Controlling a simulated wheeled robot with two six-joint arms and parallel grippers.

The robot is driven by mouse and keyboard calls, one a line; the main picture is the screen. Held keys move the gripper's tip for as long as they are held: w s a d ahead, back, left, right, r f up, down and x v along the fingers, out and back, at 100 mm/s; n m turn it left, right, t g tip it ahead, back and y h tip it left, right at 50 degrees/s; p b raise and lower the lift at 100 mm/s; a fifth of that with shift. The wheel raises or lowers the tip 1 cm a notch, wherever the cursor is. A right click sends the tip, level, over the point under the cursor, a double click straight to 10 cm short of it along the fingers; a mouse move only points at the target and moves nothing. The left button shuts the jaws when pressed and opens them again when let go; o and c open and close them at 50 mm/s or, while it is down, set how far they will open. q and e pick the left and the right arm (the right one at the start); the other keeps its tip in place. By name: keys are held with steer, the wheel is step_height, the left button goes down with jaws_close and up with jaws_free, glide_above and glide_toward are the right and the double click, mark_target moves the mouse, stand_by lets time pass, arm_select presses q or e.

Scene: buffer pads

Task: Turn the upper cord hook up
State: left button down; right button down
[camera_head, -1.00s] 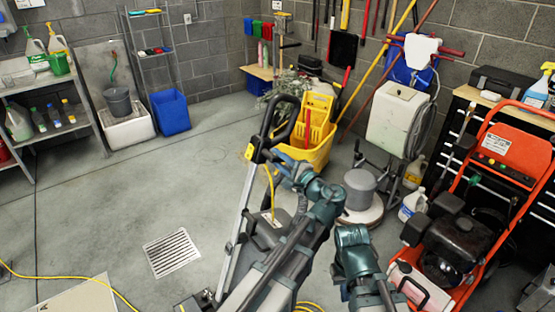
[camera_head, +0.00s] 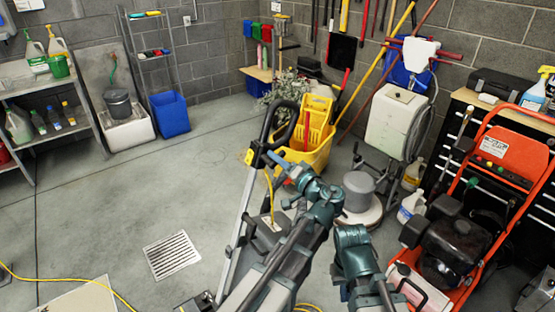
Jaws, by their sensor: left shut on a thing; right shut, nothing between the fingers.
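The floor machine's long silver handle (camera_head: 236,222) leans up to a black loop grip (camera_head: 283,112). A black head with a yellow part (camera_head: 251,157) sits below the loop, and a yellow cord (camera_head: 268,190) hangs down beside the handle. My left gripper (camera_head: 276,157) reaches in from the lower right and is shut at the handle's upper part, on what looks like the upper cord hook. The fingers mostly cover the hook, so its exact angle is hard to tell.
A yellow mop bucket (camera_head: 318,150) stands behind the handle. A floor polisher (camera_head: 360,190) is behind my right arm, and an orange pressure washer (camera_head: 512,158) is at the right. A floor drain (camera_head: 172,256) lies left. Open floor spreads left of the handle.

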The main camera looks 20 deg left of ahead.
arm_select(q)
steer(key=n, duration=0.3)
steer(key=shift+s+a+r+n, duration=0.1)
steer(key=shift+s+r+n, duration=0.05)
steer(key=shift+s+n, duration=0.15)
steer(key=shift+s+a+r+n+p, duration=0.1)
steer(key=shift+n+p, duration=0.05)
steer(key=shift+n, duration=0.75)
steer(key=shift+s+a+n+p, duration=0.1)
steer(key=shift+n+p, duration=0.05)
steer(key=shift+n, duration=0.75)
arm_select(e)
steer(key=shift+r, duration=0.35)
arm_select(q)
steer(key=c, duration=0.7)
jaws_free()
